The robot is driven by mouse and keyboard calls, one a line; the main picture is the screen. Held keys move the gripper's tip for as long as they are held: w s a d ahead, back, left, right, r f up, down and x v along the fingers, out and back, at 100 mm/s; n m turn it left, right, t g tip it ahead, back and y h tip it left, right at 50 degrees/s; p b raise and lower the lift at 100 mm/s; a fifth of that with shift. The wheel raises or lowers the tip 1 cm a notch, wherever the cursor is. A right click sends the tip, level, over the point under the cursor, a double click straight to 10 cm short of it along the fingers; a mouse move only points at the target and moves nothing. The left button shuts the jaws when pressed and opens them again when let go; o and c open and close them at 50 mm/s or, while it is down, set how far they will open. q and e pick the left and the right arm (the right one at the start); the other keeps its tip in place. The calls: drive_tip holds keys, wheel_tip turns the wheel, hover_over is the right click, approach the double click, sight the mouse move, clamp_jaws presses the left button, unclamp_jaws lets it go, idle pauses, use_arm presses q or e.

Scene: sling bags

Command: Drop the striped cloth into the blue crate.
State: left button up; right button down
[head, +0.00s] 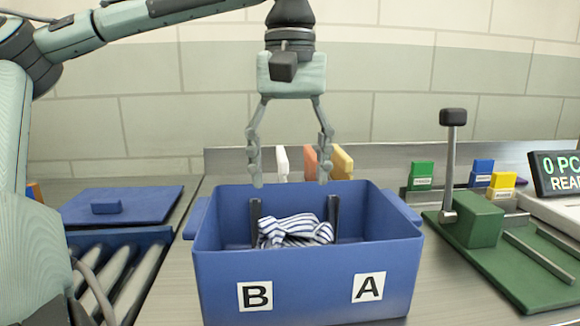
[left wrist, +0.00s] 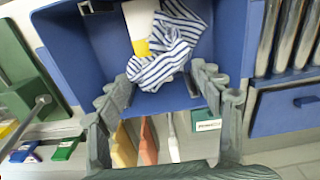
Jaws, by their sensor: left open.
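The blue crate (head: 312,285) stands upright on the counter, with labels B and A on its front wall. The crumpled white-and-navy striped cloth (head: 296,230) lies inside it, its lower part hidden by the front wall. In the left wrist view the cloth (left wrist: 168,48) lies inside the crate (left wrist: 68,48), against a white and yellow item (left wrist: 140,20). My left gripper (head: 290,181) is open and empty, pointing down above the crate, with a gap between its fingertips and the cloth. My right gripper is not in view.
A blue lid (head: 140,205) and a roller conveyor (head: 120,275) are at left. A green press with a lever (head: 478,222) stands at right, near small coloured blocks (head: 421,175) and a display (head: 556,173). White, orange and yellow upright pieces (head: 311,160) stand behind the crate.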

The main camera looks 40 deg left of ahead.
use_arm(q)
drive_tip(key=shift+o, duration=1.1)
drive_tip(key=shift+r, duration=0.1)
drive_tip(key=shift+r, duration=2.7)
wheel_tip(320, 180, up, 12)
drive_tip(key=shift+f, duration=0.1)
wheel_tip(320, 180, down, 15)
